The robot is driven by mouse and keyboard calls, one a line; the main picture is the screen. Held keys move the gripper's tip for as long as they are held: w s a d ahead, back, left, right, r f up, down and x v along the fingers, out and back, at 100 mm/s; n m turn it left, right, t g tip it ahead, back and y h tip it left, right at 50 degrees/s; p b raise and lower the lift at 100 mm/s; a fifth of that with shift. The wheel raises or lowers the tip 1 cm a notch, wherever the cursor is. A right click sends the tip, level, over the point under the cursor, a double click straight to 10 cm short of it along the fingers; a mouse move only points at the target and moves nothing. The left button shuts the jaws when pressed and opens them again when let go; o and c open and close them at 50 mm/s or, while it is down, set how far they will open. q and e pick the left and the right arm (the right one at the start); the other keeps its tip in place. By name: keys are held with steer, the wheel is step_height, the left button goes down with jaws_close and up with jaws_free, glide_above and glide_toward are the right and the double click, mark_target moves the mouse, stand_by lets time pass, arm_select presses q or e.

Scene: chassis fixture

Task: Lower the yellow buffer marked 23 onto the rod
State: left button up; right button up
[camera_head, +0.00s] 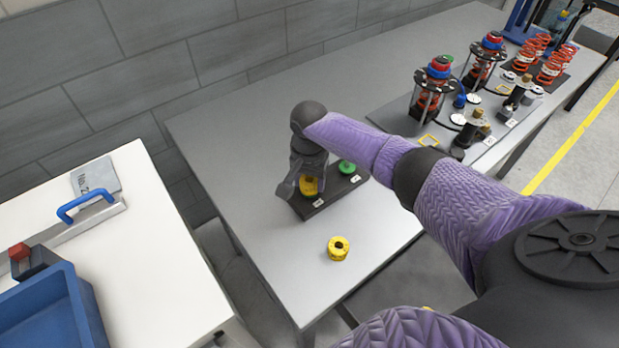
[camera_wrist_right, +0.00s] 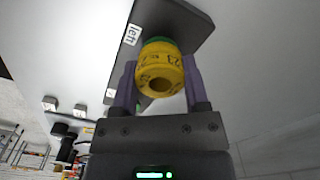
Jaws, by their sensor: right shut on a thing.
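The yellow buffer marked 23 (camera_wrist_right: 160,68) is held between the two fingers of my right gripper (camera_wrist_right: 161,80), its round hole facing the wrist camera. In the head view this buffer (camera_head: 309,186) shows under my right gripper (camera_head: 303,181), over the left part of a black base plate (camera_head: 318,208). The rod is hidden, so I cannot tell whether the buffer is around it or above it. A green piece (camera_head: 347,167) stands on the plate's right part. A green rim (camera_wrist_right: 157,40) also shows just behind the buffer in the wrist view. My left gripper is not in view.
Another yellow buffer (camera_head: 339,248) lies on the grey table (camera_head: 265,240) in front of the plate. Red spring assemblies (camera_head: 432,92) stand at the back right. A white bench (camera_head: 150,240) with a blue bin (camera_head: 55,305) is at left.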

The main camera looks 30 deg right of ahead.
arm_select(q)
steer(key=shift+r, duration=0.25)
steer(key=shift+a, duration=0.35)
arm_select(e)
steer(key=shift+f, duration=0.1)
steer(key=o, duration=1.3)
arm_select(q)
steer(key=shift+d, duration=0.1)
arm_select(e)
steer(key=shift+r+p, duration=0.3)
steer(key=shift+p, duration=0.2)
step_height(320, 180, up, 7)
steer(key=p, duration=0.7)
steer(key=shift+f, duration=0.15)
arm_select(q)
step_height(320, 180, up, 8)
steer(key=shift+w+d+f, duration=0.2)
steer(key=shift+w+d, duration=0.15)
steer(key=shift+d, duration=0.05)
arm_select(e)
steer(key=shift+f, duration=0.2)
